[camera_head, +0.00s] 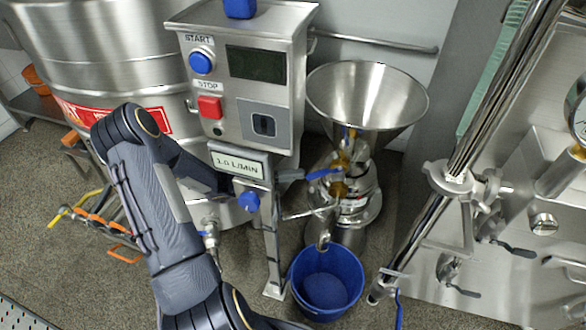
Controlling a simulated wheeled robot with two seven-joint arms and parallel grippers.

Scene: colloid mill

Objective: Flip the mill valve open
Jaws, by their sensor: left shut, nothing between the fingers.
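The colloid mill has a wide steel funnel (368,97) above a brass valve (340,163). The valve's blue lever (322,174) points left, roughly level. My left arm comes up from the bottom and bends right behind the control stand's label plate. My left gripper (291,175) shows only as a small grey tip right of the stand. It is shut and empty, with its tip close to the lever's left end. I cannot tell whether they touch. Most of the gripper is hidden by the stand. My right gripper is not in view.
The control box (245,80) on its post stands left of the mill. A blue bucket (327,283) is below the mill's spout. A large steel tank (100,50) is at the left. A slanted steel pipe (500,90) and steel panel are at the right.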

